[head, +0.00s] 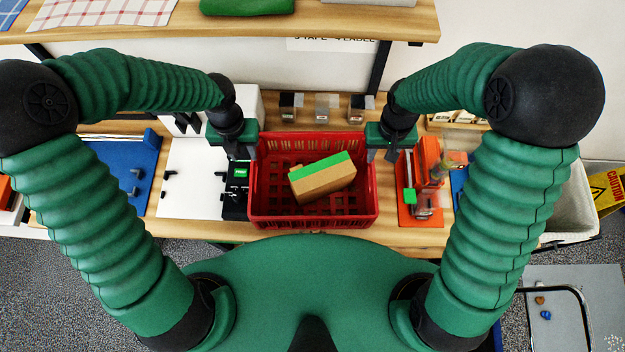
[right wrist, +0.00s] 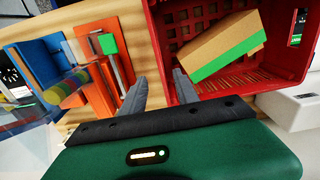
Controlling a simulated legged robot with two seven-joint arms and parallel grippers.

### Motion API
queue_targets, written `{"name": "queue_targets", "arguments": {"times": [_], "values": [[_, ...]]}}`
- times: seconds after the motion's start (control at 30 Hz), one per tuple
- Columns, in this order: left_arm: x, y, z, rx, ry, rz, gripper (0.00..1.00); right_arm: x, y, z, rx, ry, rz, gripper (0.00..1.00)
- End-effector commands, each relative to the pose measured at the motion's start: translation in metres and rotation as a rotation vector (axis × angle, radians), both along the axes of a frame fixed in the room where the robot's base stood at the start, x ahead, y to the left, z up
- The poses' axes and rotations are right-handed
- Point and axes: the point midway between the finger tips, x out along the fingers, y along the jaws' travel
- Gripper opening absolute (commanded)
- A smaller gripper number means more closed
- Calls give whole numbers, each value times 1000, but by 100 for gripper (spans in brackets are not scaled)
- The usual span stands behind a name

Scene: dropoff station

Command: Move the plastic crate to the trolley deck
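The red plastic crate (head: 313,224) sits on the wooden bench between my two grippers, with a cardboard box (head: 325,182) with a green stripe tilted inside it. My left gripper (head: 240,155) is at the crate's left rim; its finger gap is unclear. My right gripper (head: 385,154) is at the right rim. In the right wrist view its fingers (right wrist: 160,76) are apart, with the crate's wall (right wrist: 157,45) between or just beyond them; contact is unclear. A grey deck (head: 575,278) with a black tubular handle, apparently the trolley, is at lower right.
An orange fixture (head: 408,207) stands close right of the crate. A black device (head: 235,205) and white board (head: 185,195) are on its left. A shelf (head: 340,22) overhangs behind. A pale bin (head: 575,215) and yellow caution sign (head: 608,187) are at right.

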Motion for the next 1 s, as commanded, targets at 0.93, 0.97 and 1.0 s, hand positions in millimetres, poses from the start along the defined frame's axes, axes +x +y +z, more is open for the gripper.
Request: {"name": "queue_targets", "arguments": {"times": [0.93, 0.97, 1.0], "values": [[-1, -1, -136, 0, 4, 4, 36, -1, 0, -136, 0, 2, 1, 37], [-1, -1, -141, 1, 3, 4, 36, -1, 0, -141, 0, 3, 1, 37], [-1, -1, -148, 1, 3, 3, 36, -1, 0, -147, 0, 2, 0, 37]]}}
